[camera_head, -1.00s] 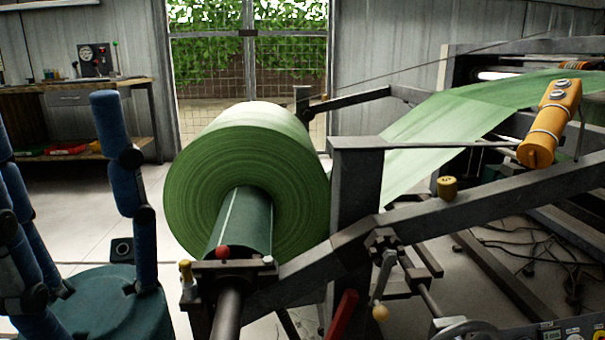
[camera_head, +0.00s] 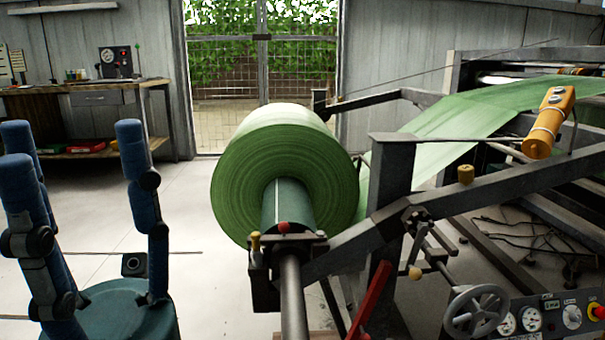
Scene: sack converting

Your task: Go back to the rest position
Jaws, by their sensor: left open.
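My left gripper (camera_head: 73,145) fills the lower left of the head view. Its blue jointed fingers point up and stand well apart, with a teal palm (camera_head: 120,312) below them at the bottom edge. It is open, with nothing between the fingers. It is to the left of the large green roll (camera_head: 240,185), with a gap between them in the picture. My right gripper is not in view.
The roll sits on a shaft (camera_head: 291,290) held by a dark metal frame (camera_head: 395,190). Its green web (camera_head: 470,117) runs up right. A handwheel (camera_head: 475,312) and control panel (camera_head: 550,318) are lower right. A workbench (camera_head: 90,90) stands back left. Pale floor (camera_head: 190,220) is clear.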

